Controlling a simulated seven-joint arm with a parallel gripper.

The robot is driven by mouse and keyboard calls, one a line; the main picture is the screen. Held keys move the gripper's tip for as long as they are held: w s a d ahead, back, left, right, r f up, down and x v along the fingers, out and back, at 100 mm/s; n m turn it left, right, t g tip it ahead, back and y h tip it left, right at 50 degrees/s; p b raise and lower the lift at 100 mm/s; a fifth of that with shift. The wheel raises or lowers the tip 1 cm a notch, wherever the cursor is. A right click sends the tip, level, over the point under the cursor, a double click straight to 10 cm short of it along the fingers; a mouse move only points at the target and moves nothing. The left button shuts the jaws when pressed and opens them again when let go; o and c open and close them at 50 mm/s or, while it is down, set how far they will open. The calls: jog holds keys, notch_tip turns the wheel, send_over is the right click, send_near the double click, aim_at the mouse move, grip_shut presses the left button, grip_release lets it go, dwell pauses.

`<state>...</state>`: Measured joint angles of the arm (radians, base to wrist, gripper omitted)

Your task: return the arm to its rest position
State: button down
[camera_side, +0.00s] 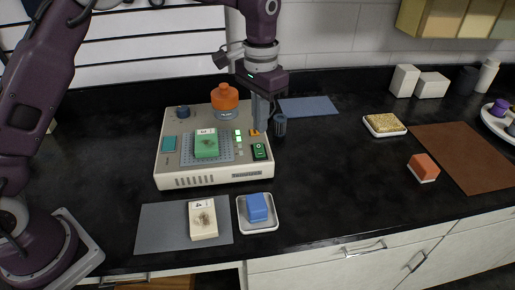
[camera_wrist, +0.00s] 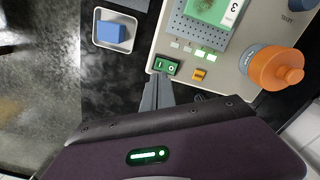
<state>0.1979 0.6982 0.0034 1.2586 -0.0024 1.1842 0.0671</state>
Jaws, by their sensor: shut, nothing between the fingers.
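My gripper (camera_side: 261,124) points down at the right edge of a beige bench device (camera_side: 205,181), with its fingers together and nothing between them. In the wrist view my gripper (camera_wrist: 160,90) shows its closed fingers close to a green rocker switch (camera_wrist: 167,67). I cannot tell whether the fingertips touch the switch. The switch also shows on the device in the side view (camera_side: 260,151), just below the fingers. A green block (camera_side: 206,147) with a label lies on the device's perforated plate. Indicator lights (camera_side: 238,137) on the device glow green.
An orange-capped bottle (camera_side: 225,98) stands at the device's back. A dark cup (camera_side: 280,125) is right beside my gripper. In front are a grey mat (camera_side: 150,231) with a pale block (camera_side: 203,219) and a white tray (camera_side: 270,226) holding a blue block (camera_side: 257,207).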

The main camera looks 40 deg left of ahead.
jog(key=s+a+r+n+t, duration=0.1)
jog(key=s+a+r+t, duration=0.35)
jog(key=s+r, duration=0.9)
jog(key=s+a+f+n, duration=0.1)
jog(key=s+a, duration=0.1)
jog(key=s, duration=0.6)
jog(key=s+a+f+n+t, duration=0.1)
jog(key=s+a+f, duration=0.1)
jog(key=s, duration=0.7)
jog(key=shift+s+a+f, duration=0.2)
jog(key=shift+a, duration=0.15)
